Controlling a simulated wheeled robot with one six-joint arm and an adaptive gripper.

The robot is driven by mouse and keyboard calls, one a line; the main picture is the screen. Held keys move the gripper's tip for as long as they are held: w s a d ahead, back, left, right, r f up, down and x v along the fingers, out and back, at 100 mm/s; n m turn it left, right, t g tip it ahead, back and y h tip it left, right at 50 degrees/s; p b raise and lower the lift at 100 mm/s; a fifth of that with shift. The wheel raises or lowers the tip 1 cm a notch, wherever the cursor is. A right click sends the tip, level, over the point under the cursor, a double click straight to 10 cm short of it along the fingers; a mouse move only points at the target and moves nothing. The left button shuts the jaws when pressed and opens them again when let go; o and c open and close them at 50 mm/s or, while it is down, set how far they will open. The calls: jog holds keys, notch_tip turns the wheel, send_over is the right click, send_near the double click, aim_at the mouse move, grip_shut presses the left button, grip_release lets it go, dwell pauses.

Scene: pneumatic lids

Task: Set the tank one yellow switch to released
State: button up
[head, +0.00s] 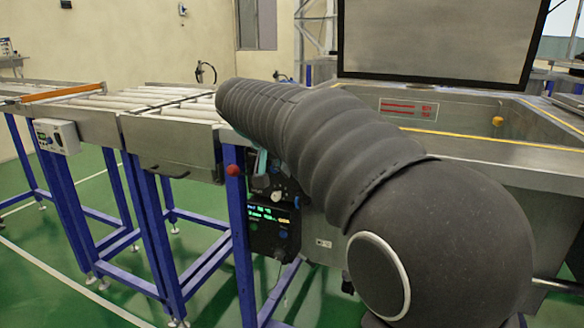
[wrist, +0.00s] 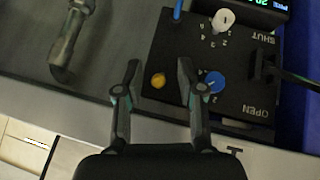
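A black control panel (wrist: 180,50) fills the right half of the wrist view, seen upside down, with the words OPEN and SHUT on it. The round yellow switch (wrist: 158,81) sits near its lower left edge. My gripper (wrist: 158,68) is open and empty, one finger on each side of the yellow switch, with gaps between. Whether the switch is pressed or released I cannot tell. In the head view, the panel (head: 274,228) is on the tank's front, partly hidden by my arm; the yellow switch cannot be made out there.
Close to my right finger is a blue knob (wrist: 215,82). A white knob (wrist: 222,20) and a black lever (wrist: 268,70) are also on the panel. A metal pipe fitting (wrist: 70,40) stands left. The tank (head: 470,165) has its lid (head: 440,40) raised; a roller conveyor (head: 150,105) stands left.

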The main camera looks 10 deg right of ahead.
jog(key=v, duration=1.2)
jog(key=shift+w, duration=0.1)
jog(key=s+a+f+n+y, duration=0.1)
jog(key=a+f+n+y, duration=0.1)
jog(key=f+n, duration=0.3)
jog(key=s+a+f+n+y, duration=0.1)
jog(key=s+f+n+y, duration=0.1)
jog(key=f, duration=0.5)
jog(key=s+d+f+y, duration=0.1)
jog(key=s+d+f, duration=0.2)
jog(key=s, duration=0.4)
jog(key=s+d+f, duration=0.3)
jog(key=s+f, duration=0.2)
jog(key=s, duration=0.3)
jog(key=s+d+f+m+y, duration=0.1)
jog(key=s+d+f, duration=0.2)
jog(key=s, duration=0.5)
jog(key=shift+s+f+t+y, duration=0.15)
jog(key=shift+f+t+y, duration=0.15)
jog(key=shift+f, duration=0.6)
